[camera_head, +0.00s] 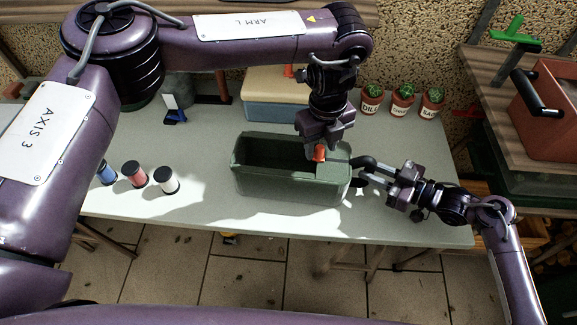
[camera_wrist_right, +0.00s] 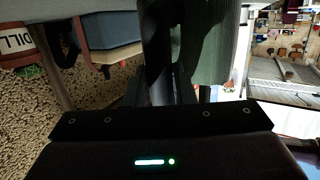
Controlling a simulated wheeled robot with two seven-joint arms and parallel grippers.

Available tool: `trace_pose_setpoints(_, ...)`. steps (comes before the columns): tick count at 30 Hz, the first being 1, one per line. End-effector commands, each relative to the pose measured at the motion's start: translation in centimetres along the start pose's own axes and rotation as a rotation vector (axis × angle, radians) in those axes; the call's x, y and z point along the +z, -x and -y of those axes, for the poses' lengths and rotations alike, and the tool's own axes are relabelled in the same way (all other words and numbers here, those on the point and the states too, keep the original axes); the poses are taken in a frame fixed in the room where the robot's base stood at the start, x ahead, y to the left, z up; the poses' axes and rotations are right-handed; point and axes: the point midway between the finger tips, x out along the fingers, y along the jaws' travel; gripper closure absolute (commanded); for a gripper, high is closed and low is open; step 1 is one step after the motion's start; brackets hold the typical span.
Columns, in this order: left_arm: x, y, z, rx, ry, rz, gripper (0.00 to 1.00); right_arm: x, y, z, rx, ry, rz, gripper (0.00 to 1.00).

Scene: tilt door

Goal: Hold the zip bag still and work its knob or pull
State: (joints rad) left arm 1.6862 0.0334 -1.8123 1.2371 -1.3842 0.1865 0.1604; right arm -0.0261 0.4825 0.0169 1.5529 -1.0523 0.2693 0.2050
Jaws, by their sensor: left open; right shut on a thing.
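The green zip bag (camera_head: 262,180) stands on the pale table, its top open at the left and covered at the right end. It also shows in the right wrist view (camera_wrist_right: 208,45). A small orange-red pull (camera_head: 319,153) sits on top near the right end. My left gripper (camera_head: 318,146) is open, pointing down right at the pull; its fingers partly hide it, and I cannot tell whether they touch. My right gripper (camera_head: 366,174) is shut on the dark handle (camera_head: 364,161) at the bag's right end. In the right wrist view, the handle (camera_wrist_right: 156,50) runs between the fingers.
Several spools stand at the left, including a red one (camera_head: 134,174) and a white one (camera_head: 166,180). A blue and tan box (camera_head: 272,105) is behind the bag. Potted plants (camera_head: 402,100) line the back right. The table front is clear.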

Motion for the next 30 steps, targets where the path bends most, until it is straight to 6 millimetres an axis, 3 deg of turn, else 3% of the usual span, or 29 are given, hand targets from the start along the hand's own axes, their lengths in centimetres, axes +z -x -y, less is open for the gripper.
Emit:
trace_pose_setpoints(19, 0.0, 5.3, 0.1, -0.002, -0.001, 0.003, 0.58, 0.1, 0.0, 0.0, 0.001, 0.0, 0.003, 0.99)
trace_pose_setpoints(30, 0.0, 6.1, 0.0, -0.001, 0.0, 0.0, 0.58, 0.1, 0.0, 0.0, 0.001, 0.0, 0.003, 0.99)
